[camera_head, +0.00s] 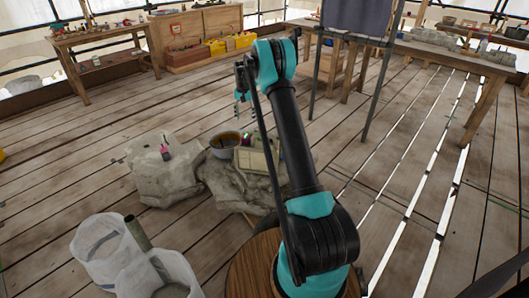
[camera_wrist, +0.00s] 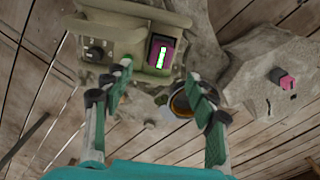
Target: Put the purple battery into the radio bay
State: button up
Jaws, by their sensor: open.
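The radio, a pale olive case (camera_head: 252,161), lies on a draped stone in the head view. It fills the top of the wrist view (camera_wrist: 130,32), with a dark knob at its left. A purple-edged piece (camera_wrist: 162,53) with a bright green-white strip lies in the recess at its right end; whether this is the battery or the bay's lining I cannot tell. A pink-purple block with a black part (camera_wrist: 287,82) sits on the pale stone to the right, also seen in the head view (camera_head: 165,154). My gripper (camera_wrist: 160,82) is open and empty, above and apart from the radio.
White sacks (camera_head: 100,245) with a green tube (camera_head: 138,233) stand in front.

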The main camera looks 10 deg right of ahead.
jog(key=s+d+r+n+t, duration=0.1)
jog(key=s+r, duration=0.3)
jog(key=s, duration=0.5)
jog(key=s+d+r+n, duration=0.1)
jog(key=s+r, duration=0.3)
jog(key=s, duration=0.4)
jog(key=s+d+r+t, duration=0.1)
jog(key=s+r, duration=0.3)
jog(key=s, duration=0.5)
jog(key=s+f+n+t, duration=0.1)
jog(key=s+f, duration=0.2)
jog(key=s, duration=1.1)
jog(key=s+d+f+n+t, duration=0.1)
jog(key=s+f, duration=0.2)
jog(key=s, duration=1.1)
jog(key=shift+f+n, duration=0.2)
jog(key=shift+n, duration=0.1)
jog(key=shift+w, duration=0.1)
jog(key=shift+c, duration=0.2)
